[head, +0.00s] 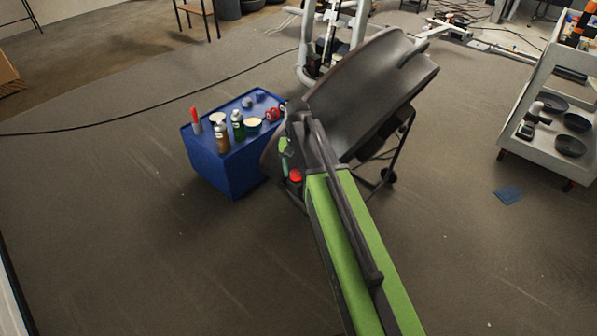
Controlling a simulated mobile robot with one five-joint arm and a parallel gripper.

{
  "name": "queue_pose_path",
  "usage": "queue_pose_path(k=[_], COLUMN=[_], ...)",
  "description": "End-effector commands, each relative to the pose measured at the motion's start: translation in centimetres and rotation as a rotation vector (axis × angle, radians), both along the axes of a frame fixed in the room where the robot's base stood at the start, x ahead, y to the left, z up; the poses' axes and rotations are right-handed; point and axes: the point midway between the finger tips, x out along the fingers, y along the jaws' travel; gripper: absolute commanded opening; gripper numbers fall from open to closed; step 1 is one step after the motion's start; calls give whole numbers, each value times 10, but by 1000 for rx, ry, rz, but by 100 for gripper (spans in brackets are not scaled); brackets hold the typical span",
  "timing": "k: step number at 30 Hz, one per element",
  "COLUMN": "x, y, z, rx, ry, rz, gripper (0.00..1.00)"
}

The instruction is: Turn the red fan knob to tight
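A large dark drum fan (350,85) stands tilted on a wheeled frame in the middle of the head view. A small round red knob (296,176) shows at its lower left, just left of my green arm. My arm reaches up from the bottom of the picture to the fan's left side, and its dark end link covers part of the fan there. My gripper (287,153) seems to be the small dark and green part just above the red knob. It is too small to see whether its fingers touch the knob or are open. The knob's setting marks cannot be read.
A blue box (225,170) with bottles, cans and a red item on top stands close to the left of the fan. A grey shelf cart (545,120) is at the right. A blue mat piece (508,195) lies on the floor. A black cable crosses the floor at left.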

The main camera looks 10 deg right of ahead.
Motion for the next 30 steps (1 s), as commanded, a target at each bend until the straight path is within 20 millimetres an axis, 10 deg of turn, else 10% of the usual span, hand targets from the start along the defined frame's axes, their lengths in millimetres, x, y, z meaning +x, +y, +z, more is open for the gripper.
queue_pose_path(k=[11,30], x=[0,0], y=[1,2], z=[0,0], rx=[0,2], ry=[0,-1], rz=[1,-482], gripper=[7,6])
